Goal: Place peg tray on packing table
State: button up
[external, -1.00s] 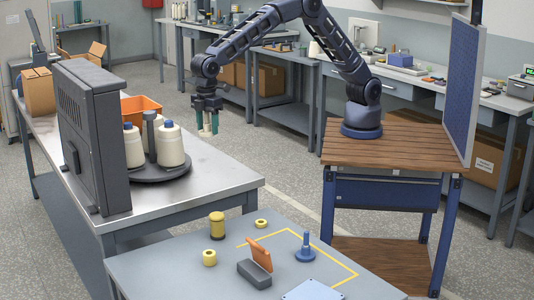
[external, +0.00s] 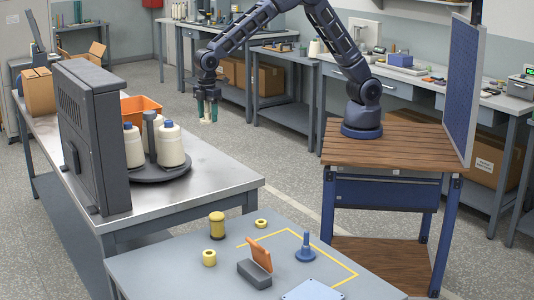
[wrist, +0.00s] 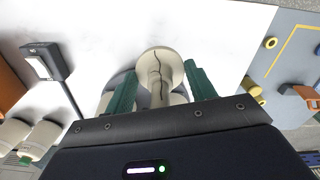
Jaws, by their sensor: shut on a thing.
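My gripper (external: 209,117) is above the metal table, behind the round dark turntable. Its green fingers (wrist: 160,85) are shut on a cream spool-like piece (wrist: 158,60) with a round flange and a narrow stem, marked by a dark wavy line. It is small and hard to make out in the external view. A grey table (external: 180,262) in front, with a yellow outline, may be the packing table. A pale blue plate (external: 314,291) lies at its front edge, partly out of frame. I cannot tell which thing is the peg tray.
An orange bin (external: 141,106) stands behind.

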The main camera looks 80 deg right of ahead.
aim_at(208, 121)
notch_tip(208, 121, down, 15)
jog(key=shift+f, duration=0.2)
dwell(0.4)
jog(key=shift+f, duration=0.1)
jog(key=o, duration=1)
notch_tip(208, 121, up, 12)
jog(key=shift+r, duration=0.15)
